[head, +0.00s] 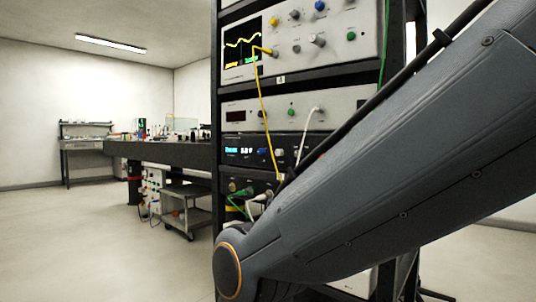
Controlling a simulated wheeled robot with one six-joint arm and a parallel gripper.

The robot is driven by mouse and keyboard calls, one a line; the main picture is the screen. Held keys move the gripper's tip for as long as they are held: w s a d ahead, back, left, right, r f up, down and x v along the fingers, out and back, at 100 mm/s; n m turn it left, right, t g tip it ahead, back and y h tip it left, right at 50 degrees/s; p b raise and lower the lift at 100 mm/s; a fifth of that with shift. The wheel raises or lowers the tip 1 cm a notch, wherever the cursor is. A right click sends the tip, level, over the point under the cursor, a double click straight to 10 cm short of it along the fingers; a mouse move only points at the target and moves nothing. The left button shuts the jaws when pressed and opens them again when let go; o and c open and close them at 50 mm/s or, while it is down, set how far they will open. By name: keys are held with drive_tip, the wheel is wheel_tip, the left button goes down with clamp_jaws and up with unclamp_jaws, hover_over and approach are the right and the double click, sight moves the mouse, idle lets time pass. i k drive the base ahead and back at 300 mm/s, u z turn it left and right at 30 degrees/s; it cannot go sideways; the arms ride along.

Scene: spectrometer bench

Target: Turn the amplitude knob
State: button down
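A black equipment rack (216,110) stands right of centre with stacked instruments. The top instrument (345,50) has a screen with a yellow trace and grey, yellow, blue and green knobs. Below it, a grey unit (263,115) has a small dark display and a green knob (291,112). A black unit (238,142) with a lit blue display has a blue knob (263,153) and a pale knob (280,153). Labels are too small to read, so I cannot tell which knob is the amplitude knob. My arm crosses the rack's lower right and hides part of it; my gripper is out of view.
A yellow cable (262,92) hangs from the top instrument, and a white cable (304,132) hangs lower. Green cables (236,199) are near the rack's bottom. A dark bench (165,152) and a cart (187,196) stand behind left. The left floor is clear.

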sight(278, 152)
drive_tip(key=u, duration=1.8)
drive_tip(key=i, duration=0.9)
drive_tip(key=z, duration=2.1)
